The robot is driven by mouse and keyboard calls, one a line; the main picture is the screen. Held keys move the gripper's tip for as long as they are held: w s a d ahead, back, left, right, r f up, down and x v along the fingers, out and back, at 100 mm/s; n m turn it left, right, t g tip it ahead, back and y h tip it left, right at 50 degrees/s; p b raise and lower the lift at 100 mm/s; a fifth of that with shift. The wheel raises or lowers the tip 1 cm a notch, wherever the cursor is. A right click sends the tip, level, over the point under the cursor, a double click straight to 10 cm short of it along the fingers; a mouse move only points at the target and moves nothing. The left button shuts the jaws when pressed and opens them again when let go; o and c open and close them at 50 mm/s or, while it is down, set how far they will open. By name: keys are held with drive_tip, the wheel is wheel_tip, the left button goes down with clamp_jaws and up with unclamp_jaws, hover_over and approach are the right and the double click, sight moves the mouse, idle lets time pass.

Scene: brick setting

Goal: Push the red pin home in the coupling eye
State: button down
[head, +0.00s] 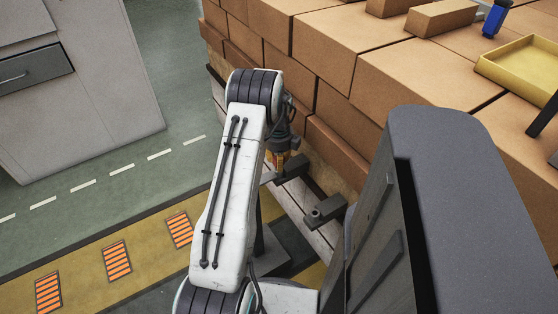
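My gripper (280,158) points down at the end of my white arm, beside the brick stack. It is small and partly covered by the arm, so I cannot tell if it is open or holds anything. A small orange-yellow patch shows at its lower end. A dark grey bracket (325,211) with a round raised part sticks out near the foot of the stack; it may be the coupling eye. A second dark grey block (293,168) lies just under and right of my gripper. I cannot make out a red pin anywhere.
The brick stack (340,40) rises close on the right, with a yellow tray (520,68), a blue object (495,18) and loose bricks on top. A grey cabinet (75,80) stands at left. Green floor between them is clear.

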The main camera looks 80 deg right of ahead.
drive_tip(key=shift+f+b, duration=0.75)
drive_tip(key=shift+f, duration=0.3)
drive_tip(key=shift+c, duration=2.4)
unclamp_jaws()
drive_tip(key=shift+r, duration=0.15)
drive_tip(key=shift+r+p, duration=1.9)
drive_tip(key=shift+r, duration=1)
